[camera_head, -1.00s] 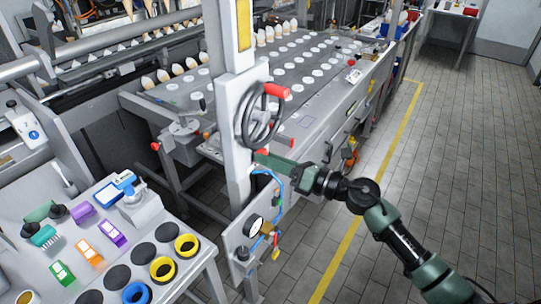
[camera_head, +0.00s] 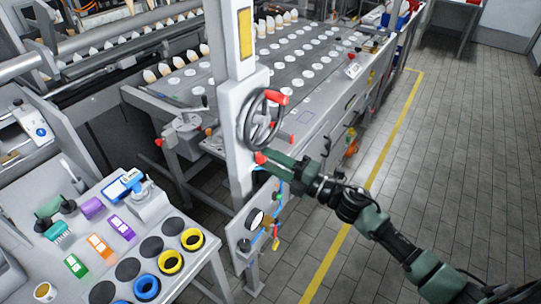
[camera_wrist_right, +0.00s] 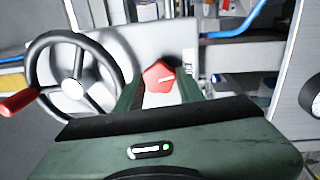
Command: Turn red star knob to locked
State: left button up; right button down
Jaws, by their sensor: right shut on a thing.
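In the head view the knob (camera_head: 261,158) shows as a small red spot below the black handwheel. My right gripper (camera_head: 268,165) reaches it from the right. In the right wrist view the two green fingers (camera_wrist_right: 160,92) stand on either side of the knob, shut on it. The fingers partly hide the knob's sides. No locked mark can be read. My left gripper is not in view.
The black handwheel (camera_head: 264,119) with red handle sits just above the knob; it is close on the left in the right wrist view (camera_wrist_right: 75,85). A gauge (camera_head: 255,219) and blue hose are below. A bench with yellow rings (camera_head: 171,262) is at left. Floor at right is clear.

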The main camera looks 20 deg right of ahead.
jog(key=shift+m+p, duration=0.5)
jog(key=shift+m, duration=0.8)
jog(key=c, duration=0.9)
grip_release()
jog(key=shift+s, duration=0.1)
